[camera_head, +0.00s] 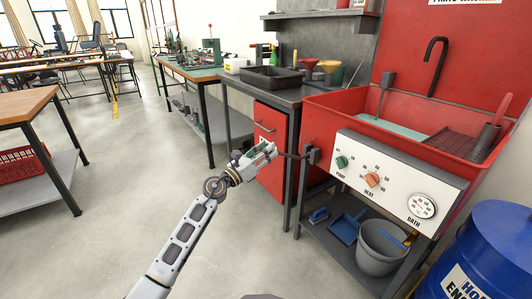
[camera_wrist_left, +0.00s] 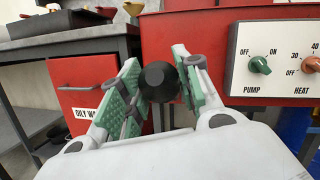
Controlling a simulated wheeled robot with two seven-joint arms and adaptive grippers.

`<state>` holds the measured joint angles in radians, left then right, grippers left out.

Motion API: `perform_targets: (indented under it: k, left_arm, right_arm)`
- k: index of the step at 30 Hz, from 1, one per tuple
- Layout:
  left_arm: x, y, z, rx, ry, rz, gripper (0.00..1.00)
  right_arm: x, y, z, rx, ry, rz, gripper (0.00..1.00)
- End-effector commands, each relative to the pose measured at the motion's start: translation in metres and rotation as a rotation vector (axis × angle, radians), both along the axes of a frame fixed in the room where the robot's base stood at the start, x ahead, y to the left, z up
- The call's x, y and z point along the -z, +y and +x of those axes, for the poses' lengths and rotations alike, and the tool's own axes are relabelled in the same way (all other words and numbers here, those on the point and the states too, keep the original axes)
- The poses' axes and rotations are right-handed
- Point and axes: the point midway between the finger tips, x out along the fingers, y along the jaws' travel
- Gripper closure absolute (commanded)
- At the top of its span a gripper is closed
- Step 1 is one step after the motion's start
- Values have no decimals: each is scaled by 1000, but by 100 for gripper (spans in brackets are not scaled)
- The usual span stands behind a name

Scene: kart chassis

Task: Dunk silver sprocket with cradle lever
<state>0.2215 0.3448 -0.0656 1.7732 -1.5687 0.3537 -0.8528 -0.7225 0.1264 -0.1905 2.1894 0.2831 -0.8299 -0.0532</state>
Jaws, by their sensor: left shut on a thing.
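The red parts washer (camera_head: 328,103) stands at the right with an open tank. The cradle lever (camera_head: 291,155) is a thin dark rod coming out to the left from a dark block (camera_head: 313,155) on the washer's left side. My left gripper (camera_head: 265,152) is at the lever's outer end, shut on its round black knob. In the left wrist view the black knob (camera_wrist_left: 159,82) sits between the green finger pads of the left gripper (camera_wrist_left: 160,90). A dark mesh tray (camera_head: 450,146) shows in the tank's right part. I cannot make out a silver sprocket. My right gripper is out of view.
The washer's front panel (camera_head: 388,180) has a green pump knob, an orange heat knob and a bath dial. A grey bucket (camera_head: 380,250) and blue dustpan (camera_head: 345,229) are on the shelf below. A blue barrel (camera_head: 495,245) stands at right.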

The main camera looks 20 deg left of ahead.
Motion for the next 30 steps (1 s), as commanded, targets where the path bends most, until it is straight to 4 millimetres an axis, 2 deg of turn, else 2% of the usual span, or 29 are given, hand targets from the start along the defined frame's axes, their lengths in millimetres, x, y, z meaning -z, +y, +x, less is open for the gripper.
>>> perform_targets:
  k: [2,3,8,22,30]
  left_arm:
    - [1,4,1,-8,2,1,100]
    - [1,4,1,-8,1,0,64]
    - [0,3,1,-6,1,0,44]
    - [0,2,-2,-1,-1,-1,44]
    - [5,8,-15,-2,1,-1,44]
  right_arm:
    - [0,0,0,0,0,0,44]
    - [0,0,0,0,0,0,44]
    - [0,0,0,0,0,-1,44]
    - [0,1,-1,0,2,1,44]
    - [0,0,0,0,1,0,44]
